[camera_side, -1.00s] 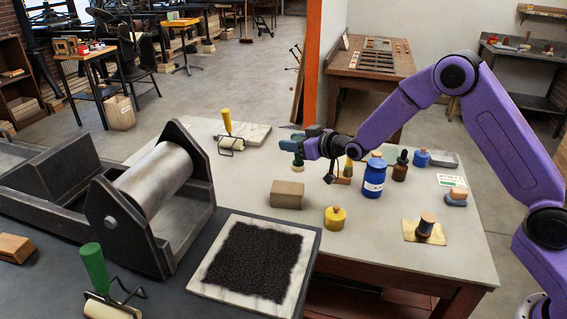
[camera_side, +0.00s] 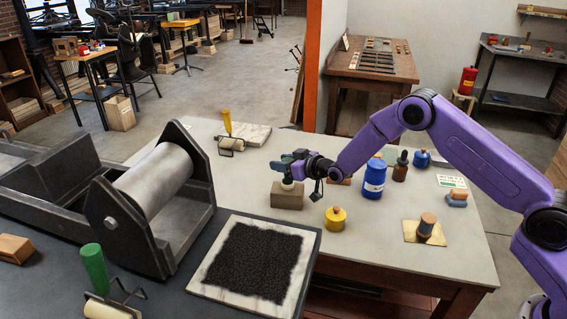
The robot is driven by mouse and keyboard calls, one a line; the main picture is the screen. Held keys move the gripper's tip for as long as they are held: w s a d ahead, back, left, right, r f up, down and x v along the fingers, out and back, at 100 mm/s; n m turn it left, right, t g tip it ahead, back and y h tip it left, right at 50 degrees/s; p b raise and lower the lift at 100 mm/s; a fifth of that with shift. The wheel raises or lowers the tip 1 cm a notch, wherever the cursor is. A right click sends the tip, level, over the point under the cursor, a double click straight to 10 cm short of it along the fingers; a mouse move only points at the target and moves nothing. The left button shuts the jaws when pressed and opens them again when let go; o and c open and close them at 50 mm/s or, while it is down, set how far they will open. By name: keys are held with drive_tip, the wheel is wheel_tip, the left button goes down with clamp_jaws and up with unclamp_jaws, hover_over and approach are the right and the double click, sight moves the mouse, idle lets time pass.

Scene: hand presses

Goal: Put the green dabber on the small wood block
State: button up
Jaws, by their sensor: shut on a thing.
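My gripper (camera_side: 287,164) is shut on the green dabber (camera_side: 288,180), seen from the side. The small wood block (camera_side: 287,199) is a tan-brown block on the grey table top, directly below the gripper. The dabber is upright over the block's top face. Its bottom appears to touch the top or to be just above it; I cannot tell which.
A yellow jar (camera_side: 335,219) stands just right of the block. A blue jar (camera_side: 374,180), a brown bottle (camera_side: 400,168) and a wooden-knobbed dabber (camera_side: 427,224) are farther right. The inked slab (camera_side: 206,278) lies in front and the roller press (camera_side: 182,215) stands left.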

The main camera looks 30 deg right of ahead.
drive_tip(key=o, duration=1.1)
drive_tip(key=shift+f, duration=0.15)
drive_tip(key=shift+s+r, duration=0.15)
drive_tip(key=shift+r, duration=0.1)
drive_tip(key=v, duration=1.1)
drive_tip(key=shift+s+d+r, duration=0.15)
drive_tip(key=shift+s+d, duration=0.05)
drive_tip(key=shift+s, duration=0.1)
